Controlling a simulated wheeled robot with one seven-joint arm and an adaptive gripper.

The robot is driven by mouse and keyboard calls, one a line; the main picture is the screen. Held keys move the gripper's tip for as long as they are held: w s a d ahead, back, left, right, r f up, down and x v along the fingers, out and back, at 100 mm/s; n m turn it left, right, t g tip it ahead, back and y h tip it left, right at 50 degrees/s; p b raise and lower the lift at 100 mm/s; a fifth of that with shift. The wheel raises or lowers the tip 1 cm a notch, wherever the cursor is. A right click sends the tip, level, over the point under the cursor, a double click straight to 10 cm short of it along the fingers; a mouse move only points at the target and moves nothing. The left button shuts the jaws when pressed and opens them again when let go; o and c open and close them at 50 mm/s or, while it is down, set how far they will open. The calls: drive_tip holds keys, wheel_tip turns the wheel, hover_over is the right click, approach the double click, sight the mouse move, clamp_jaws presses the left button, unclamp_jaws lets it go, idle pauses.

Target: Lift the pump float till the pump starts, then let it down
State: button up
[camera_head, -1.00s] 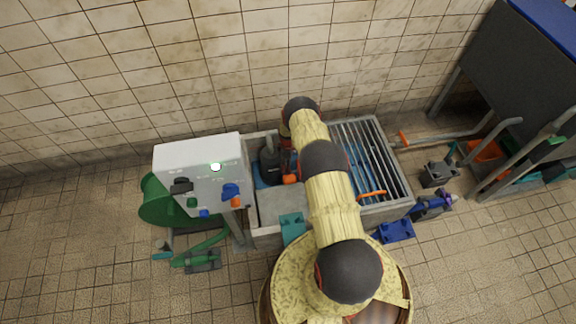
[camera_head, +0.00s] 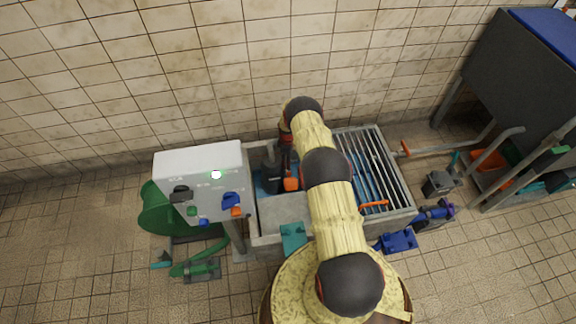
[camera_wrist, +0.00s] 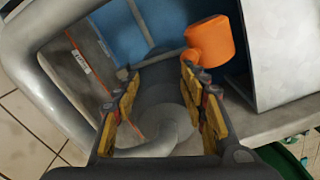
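The orange pump float (camera_head: 291,184) is in the sump, beside the dark pump (camera_head: 270,172). In the wrist view the float (camera_wrist: 209,42) is at upper centre-right, beyond the tip of the right finger and not between the fingers. My gripper (camera_wrist: 156,72) is open, with its yellow-padded fingers apart. A grey rounded surface shows between and below them; I cannot tell what it is. In the head view my arm partly hides the sump and the gripper.
The concrete sump (camera_head: 283,210) has a metal grating (camera_head: 385,165) on its right half, with an orange handle (camera_head: 374,204). The control box stands close at its left. A green reel (camera_head: 160,207) is behind the box. A dark bench (camera_head: 510,75) stands at right.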

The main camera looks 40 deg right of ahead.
drive_tip(key=shift+w+d+r, duration=0.15)
drive_tip(key=shift+w+r, duration=0.25)
drive_tip(key=shift+r, duration=0.35)
drive_tip(key=shift+s+b, duration=0.1)
drive_tip(key=shift+b, duration=0.2)
wheel_tip(320, 180, up, 12)
idle(0.4)
drive_tip(key=shift+f, duration=0.1)
idle(0.4)
